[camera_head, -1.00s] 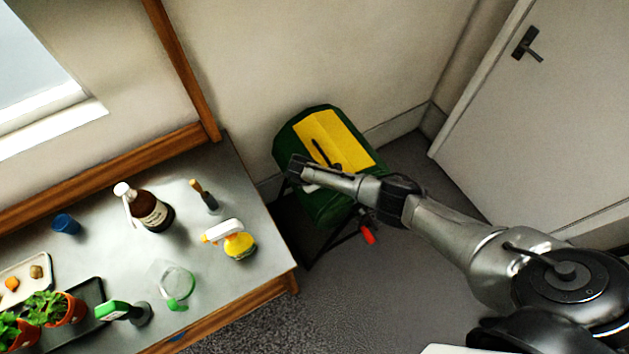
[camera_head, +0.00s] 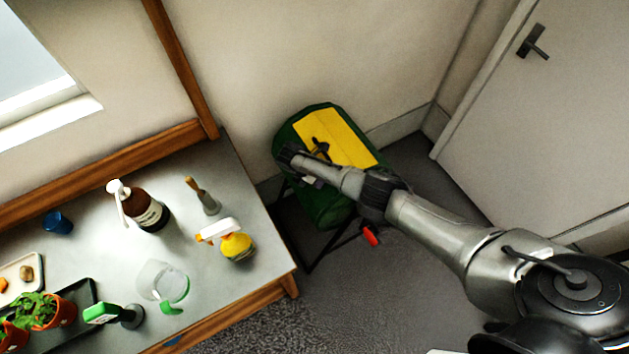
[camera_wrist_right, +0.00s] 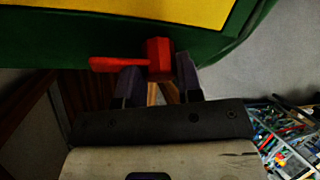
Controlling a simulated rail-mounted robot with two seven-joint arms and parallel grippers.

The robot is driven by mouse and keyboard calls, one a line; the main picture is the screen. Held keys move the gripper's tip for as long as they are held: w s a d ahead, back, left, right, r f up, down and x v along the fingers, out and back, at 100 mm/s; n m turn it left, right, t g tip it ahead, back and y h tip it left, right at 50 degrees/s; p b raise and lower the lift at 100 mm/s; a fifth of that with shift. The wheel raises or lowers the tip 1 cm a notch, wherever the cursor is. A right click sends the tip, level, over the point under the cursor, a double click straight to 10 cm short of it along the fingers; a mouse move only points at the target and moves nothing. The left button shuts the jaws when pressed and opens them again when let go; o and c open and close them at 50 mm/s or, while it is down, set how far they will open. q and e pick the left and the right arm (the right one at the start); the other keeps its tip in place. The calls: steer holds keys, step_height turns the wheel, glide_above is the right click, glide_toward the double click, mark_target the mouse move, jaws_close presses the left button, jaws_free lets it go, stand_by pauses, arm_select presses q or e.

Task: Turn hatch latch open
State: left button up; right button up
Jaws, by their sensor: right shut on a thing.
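The hatch is a yellow panel (camera_head: 347,140) on a green drum (camera_head: 318,207) on a dark stand in the corner. In the wrist view the yellow panel (camera_wrist_right: 180,10) and the drum's green edge (camera_wrist_right: 40,48) cross the top. The red latch (camera_wrist_right: 158,55) sits at that edge, its lever pointing left. My right gripper (camera_wrist_right: 158,72) is shut on the latch's hub, one finger on each side. In the head view my right gripper (camera_head: 287,155) is at the drum's left side, and the latch is hidden. My left gripper is out of view.
A crank with a red grip (camera_head: 371,236) sticks out below the drum. A workbench (camera_head: 225,290) with bottles, a jug and plants stands at the left. A door (camera_head: 560,110) is at the right. A crate of small items (camera_wrist_right: 290,135) shows in the wrist view.

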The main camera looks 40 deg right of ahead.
stand_by(0.5)
steer(key=o, duration=0.9)
steer(key=shift+r, duration=0.25)
steer(key=p+v, duration=0.2)
steer(key=v, duration=1.1)
steer(key=shift+w+a+r, duration=0.1)
steer(key=shift+w+a, duration=0.1)
